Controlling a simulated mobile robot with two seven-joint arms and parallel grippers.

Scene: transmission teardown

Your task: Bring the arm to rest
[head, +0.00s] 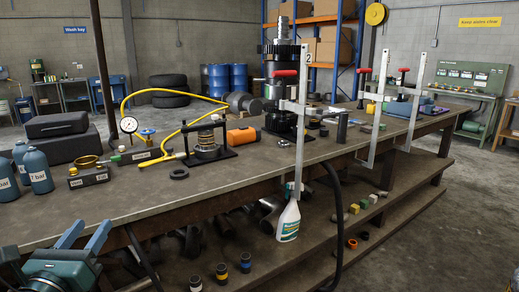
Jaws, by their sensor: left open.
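My left arm comes in at the lower left corner. My left gripper (89,233) has a teal body and two blue-grey fingers pointing up and to the right. The fingers are apart with nothing visible between them. The gripper shows in front of the near left edge of the workbench (110,212), and I cannot tell its exact distance from that edge. My right gripper is not in view.
Gas bottles (38,170), a gauge (129,125) with yellow hose, a ring-shaped stack (207,145) and a tall press-like assembly (282,80) stand on the bench. A spray bottle (289,222) and several small blocks are on the lower shelf. Floor at right is clear.

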